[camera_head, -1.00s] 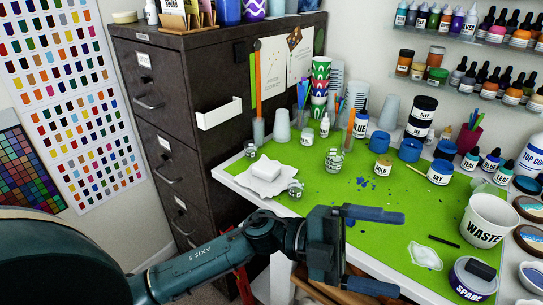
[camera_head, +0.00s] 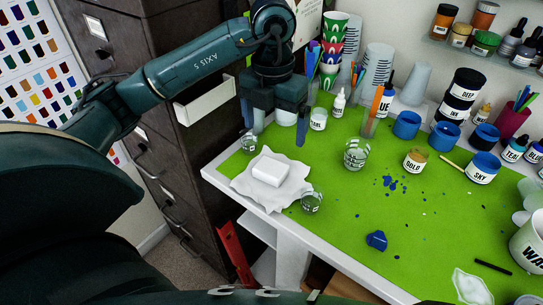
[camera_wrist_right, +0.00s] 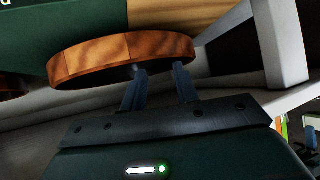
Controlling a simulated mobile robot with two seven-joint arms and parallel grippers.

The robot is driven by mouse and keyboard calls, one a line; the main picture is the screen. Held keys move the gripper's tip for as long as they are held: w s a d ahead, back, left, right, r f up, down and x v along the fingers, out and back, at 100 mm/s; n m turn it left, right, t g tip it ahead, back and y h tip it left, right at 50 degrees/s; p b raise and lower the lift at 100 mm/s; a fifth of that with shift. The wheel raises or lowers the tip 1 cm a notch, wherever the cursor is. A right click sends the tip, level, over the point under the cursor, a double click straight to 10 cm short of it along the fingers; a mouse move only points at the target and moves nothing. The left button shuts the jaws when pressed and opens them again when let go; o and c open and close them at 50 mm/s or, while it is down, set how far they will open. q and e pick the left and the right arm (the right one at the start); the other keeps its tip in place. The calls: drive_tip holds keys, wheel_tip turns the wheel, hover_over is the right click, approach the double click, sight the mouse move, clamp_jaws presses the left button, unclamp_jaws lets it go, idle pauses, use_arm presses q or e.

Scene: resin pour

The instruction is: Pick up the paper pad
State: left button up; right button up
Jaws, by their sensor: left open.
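The white block that looks like the paper pad (camera_head: 270,169) lies on a crumpled white sheet (camera_head: 243,187) at the left end of the green-topped table. My left gripper (camera_head: 275,135) is open and points down, behind and above the pad in the head view. Its two fingers are spread apart with nothing seen between them. My right gripper (camera_wrist_right: 160,75) shows only in the right wrist view. Its two fingers stand apart and look empty, pointing toward a round wooden object (camera_wrist_right: 110,57). The pad does not show in that view.
Clear cups (camera_head: 312,201) stand close around the sheet, with another cup (camera_head: 357,153) to the right. Jars and stacked cups (camera_head: 378,62) fill the table's back. A dark cabinet (camera_head: 140,60) stands left. The green mat's (camera_head: 330,240) front middle is mostly clear except a blue lump (camera_head: 376,240).

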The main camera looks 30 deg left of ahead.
use_arm(q)
hover_over(271, 167)
wheel_tip(271, 167, down, 7)
drive_tip(key=shift+s+d+r+p, duration=0.1)
drive_tip(key=shift+d+p, duration=0.05)
drive_tip(key=shift+p, duration=0.2)
drive_tip(key=shift+f+p, duration=0.65)
drive_tip(key=shift+f, duration=2.35)
drive_tip(key=shift+a, duration=0.2)
drive_tip(key=shift+c, duration=0.3)
drive_tip(key=c, duration=1)
